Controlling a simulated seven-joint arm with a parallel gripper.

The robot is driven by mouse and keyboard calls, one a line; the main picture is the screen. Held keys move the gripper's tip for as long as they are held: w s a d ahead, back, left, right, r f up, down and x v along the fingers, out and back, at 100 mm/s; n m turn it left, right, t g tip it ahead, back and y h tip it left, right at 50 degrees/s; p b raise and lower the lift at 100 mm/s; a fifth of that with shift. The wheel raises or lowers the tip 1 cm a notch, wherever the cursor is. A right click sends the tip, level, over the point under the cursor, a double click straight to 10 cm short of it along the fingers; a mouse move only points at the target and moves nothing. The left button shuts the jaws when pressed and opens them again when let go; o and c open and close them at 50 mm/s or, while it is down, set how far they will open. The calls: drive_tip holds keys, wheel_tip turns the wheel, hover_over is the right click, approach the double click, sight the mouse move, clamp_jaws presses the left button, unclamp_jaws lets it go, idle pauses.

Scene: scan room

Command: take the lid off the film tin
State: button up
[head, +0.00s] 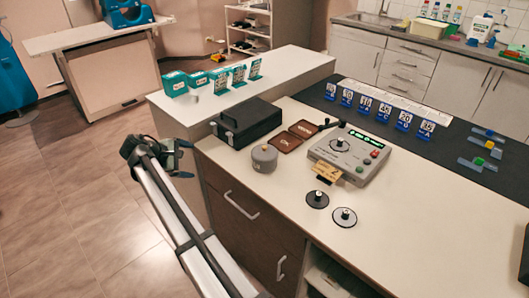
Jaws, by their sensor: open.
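A grey round tin (264,161), which looks like the film tin, stands upright near the left front edge of the counter. A small knob shows on its top, so its lid appears to be on; the seam is too small to make out. My gripper (187,159) is open and empty, left of the tin and apart from it, out beyond the counter's edge above the floor.
A black case (247,121) stands behind the tin. Two brown pads (285,142) lie to its right, then a grey device (350,153). The counter's front right (420,240) is clear.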

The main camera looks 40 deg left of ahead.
wheel_tip(320, 180, up, 3)
drive_tip(key=w, duration=0.2)
wheel_tip(320, 180, up, 11)
drive_tip(key=m+g, duration=0.8)
drive_tip(key=g, duration=0.1)
hover_over(265, 147)
drive_tip(key=f, duration=1.3)
drive_tip(key=shift+a+f, duration=0.2)
drive_tip(key=shift+f, duration=0.05)
drive_tip(key=c, duration=1)
